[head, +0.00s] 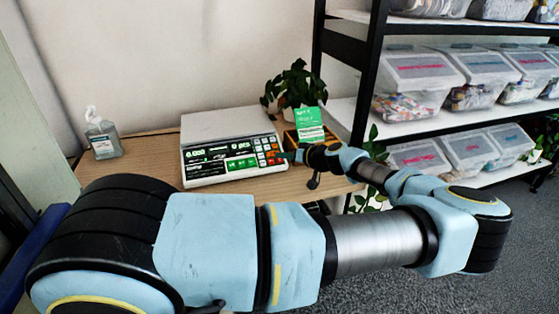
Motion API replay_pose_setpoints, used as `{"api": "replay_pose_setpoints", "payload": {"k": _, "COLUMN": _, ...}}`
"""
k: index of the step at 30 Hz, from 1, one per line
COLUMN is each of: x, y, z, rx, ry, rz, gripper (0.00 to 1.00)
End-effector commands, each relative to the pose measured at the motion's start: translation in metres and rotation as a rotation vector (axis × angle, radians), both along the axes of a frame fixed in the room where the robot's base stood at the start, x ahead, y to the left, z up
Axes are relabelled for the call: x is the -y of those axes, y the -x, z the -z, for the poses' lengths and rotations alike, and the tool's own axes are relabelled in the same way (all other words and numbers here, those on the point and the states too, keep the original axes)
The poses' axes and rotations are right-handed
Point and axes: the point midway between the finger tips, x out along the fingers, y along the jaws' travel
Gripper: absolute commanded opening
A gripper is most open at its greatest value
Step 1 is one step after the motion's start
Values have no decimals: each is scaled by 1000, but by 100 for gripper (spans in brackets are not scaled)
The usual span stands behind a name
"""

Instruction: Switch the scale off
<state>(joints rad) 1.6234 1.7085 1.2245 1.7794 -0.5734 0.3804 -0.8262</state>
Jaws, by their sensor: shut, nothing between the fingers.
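The scale (228,143) stands on the wooden table, with a white body and a flat weighing plate on top. Its front panel has lit displays with green-white digits and a keypad with red, orange and white keys at the right end. My gripper (291,156) is shut and empty at the right end of the panel, close to the keypad. I cannot tell whether its fingertips touch a key. The gripper's far side and part of the panel's right edge are hard to make out.
A sanitizer bottle (102,137) stands left on the table (148,162). Right of the scale are a wooden box (291,138) with a green-and-white card (309,124) and a potted plant (290,85). A black-framed shelf (345,105) with clear bins (415,80) stands at the right.

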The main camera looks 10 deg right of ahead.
Motion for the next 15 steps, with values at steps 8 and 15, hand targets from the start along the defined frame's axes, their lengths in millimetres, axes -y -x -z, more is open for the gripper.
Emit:
{"api": "replay_pose_setpoints", "payload": {"k": 8, "x": 0, "y": -2, "z": 7, "rx": 1, "ry": 1, "rz": 0, "gripper": 0}}
{"api": "replay_pose_setpoints", "payload": {"k": 15, "x": 0, "y": -3, "z": 8, "rx": 0, "ry": 0, "rz": 0, "gripper": 0}}
